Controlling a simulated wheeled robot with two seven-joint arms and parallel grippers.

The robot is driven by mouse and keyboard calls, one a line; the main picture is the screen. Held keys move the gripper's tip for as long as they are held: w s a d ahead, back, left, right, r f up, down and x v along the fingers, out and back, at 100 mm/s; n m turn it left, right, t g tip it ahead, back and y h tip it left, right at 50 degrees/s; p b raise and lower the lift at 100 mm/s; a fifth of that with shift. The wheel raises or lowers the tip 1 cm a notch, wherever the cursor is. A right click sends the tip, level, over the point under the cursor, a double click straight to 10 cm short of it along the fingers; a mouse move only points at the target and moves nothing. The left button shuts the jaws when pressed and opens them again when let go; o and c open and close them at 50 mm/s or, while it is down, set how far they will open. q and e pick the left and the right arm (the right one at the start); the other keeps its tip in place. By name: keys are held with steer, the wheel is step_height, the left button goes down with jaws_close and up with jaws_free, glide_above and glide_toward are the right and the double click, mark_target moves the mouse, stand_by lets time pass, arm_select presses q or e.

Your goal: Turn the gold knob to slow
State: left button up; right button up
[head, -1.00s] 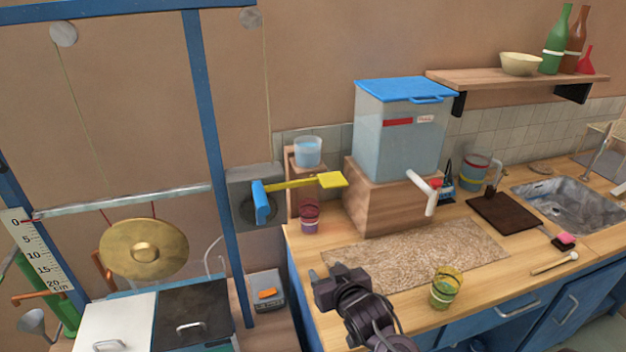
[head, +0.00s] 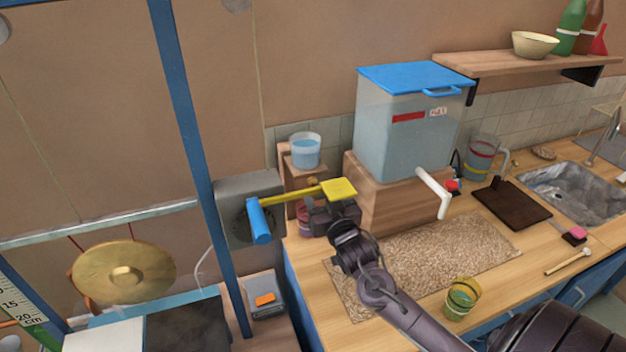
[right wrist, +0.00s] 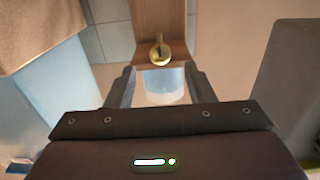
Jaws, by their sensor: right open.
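The gold knob (head: 313,181) sits on a wooden stand below a clear cup of blue water (head: 305,151), partly hidden in the head view. The right wrist view shows the knob (right wrist: 160,52) as a round brass piece with a narrow neck on a wooden board. My right gripper (head: 328,212) is in front of the stand, just below the yellow paddle. No slow marking is readable. My left gripper is not in view.
The yellow paddle (head: 339,189) on its blue-ended lever (head: 259,221) is close above my gripper. A maroon cup (head: 304,222) is partly hidden beside it. The water tank (head: 405,130) on a wooden block stands right. A yellow-green cup (head: 461,298) stands near my forearm.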

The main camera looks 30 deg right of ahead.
mark_target(313, 182)
steer(key=p+x, duration=0.1)
steer(key=x, duration=0.3)
steer(key=shift+w+d+f, duration=0.1)
steer(key=shift+w, duration=0.35)
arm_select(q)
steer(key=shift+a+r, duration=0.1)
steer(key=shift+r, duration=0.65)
arm_select(e)
steer(key=c, duration=1)
